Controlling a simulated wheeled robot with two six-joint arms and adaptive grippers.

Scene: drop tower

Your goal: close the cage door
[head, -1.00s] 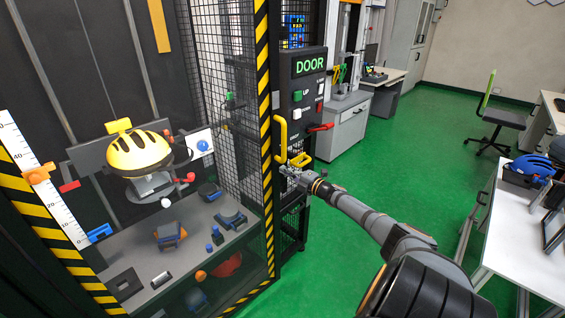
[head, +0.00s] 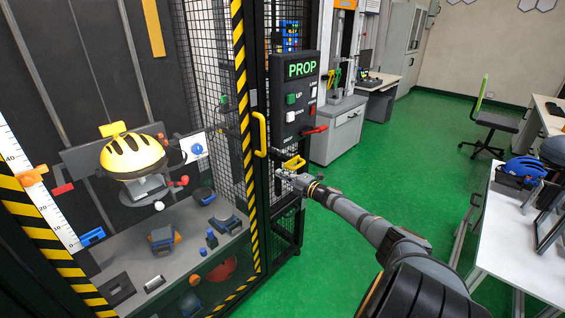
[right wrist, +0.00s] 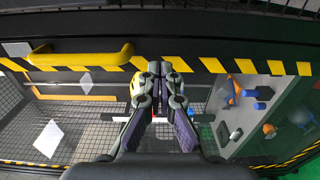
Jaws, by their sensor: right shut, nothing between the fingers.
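The cage door is a clear panel with black and yellow striped edging (head: 247,165) and a tall yellow handle (head: 261,133). It stands against the dark post beside the control panel (head: 297,95) and looks shut or nearly so; I cannot tell whether it is latched. My right gripper (head: 281,176) is at the door's handle side, below the handle, with its fingers shut and empty. In the right wrist view the gripper (right wrist: 160,70) is in front of the striped edge, with the yellow handle (right wrist: 85,58) to its left. My left gripper is not in view.
The control panel display reads PROP, with a red lever (head: 314,130) and a yellow handle (head: 293,163) below. Inside the cage are a yellow helmet (head: 132,156) and several small parts. A white table (head: 515,235) stands right. Green floor is free between.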

